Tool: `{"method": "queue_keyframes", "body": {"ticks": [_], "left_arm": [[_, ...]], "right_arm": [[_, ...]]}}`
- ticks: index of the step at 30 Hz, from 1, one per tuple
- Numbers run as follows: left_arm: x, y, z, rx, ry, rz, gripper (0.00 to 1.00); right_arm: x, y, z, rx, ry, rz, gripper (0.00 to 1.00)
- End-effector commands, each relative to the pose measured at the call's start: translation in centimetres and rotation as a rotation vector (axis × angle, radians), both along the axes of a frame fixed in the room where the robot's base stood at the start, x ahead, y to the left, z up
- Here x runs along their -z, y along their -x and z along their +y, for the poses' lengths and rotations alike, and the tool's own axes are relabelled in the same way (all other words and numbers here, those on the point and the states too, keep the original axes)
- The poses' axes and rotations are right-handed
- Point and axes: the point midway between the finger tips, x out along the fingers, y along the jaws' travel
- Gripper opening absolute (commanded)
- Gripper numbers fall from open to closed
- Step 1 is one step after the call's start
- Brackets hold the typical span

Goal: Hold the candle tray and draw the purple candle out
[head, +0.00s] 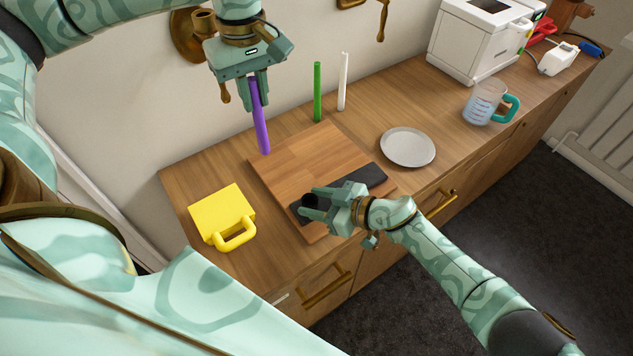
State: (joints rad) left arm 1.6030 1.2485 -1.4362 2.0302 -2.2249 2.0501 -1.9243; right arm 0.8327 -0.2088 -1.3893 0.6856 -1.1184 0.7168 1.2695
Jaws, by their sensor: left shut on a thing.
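My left gripper (254,79) is shut on the upper part of the purple candle (261,132). The candle hangs nearly upright, slightly tilted. Its lower end shows near the back left corner of the wooden board, apart from the tray. The dark candle tray (358,182) lies along the front part of the board. My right gripper (308,201) is at the tray's left end, with its fingers on both sides of a round black socket there. It looks shut on this socket. The gripper hides part of the tray.
The wooden board (295,150) rests on the counter. A green candle (317,92) and a white candle (343,82) stand behind it. A yellow mug-like block (222,213) is at left, a grey plate (408,146) at right. A measuring jug (484,102) and white appliance (478,38) stand farther right.

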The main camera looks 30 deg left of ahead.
Motion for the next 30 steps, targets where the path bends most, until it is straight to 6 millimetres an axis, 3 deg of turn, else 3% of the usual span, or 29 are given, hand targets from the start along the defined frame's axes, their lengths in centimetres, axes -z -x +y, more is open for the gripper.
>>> {"method": "queue_keyframes", "body": {"ticks": [14, 30], "left_arm": [[0.0, 0.0, 0.0, 0.0, 0.0, 0.0, 0.0], [0.0, 0.0, 0.0, 0.0, 0.0, 0.0, 0.0]], "right_arm": [[-0.3, -0.2, -0.9, 0.0, 0.001, -0.002, 0.61], [-4.1, -0.9, -10.1, 0.001, 0.001, 0.0, 0.61]]}}
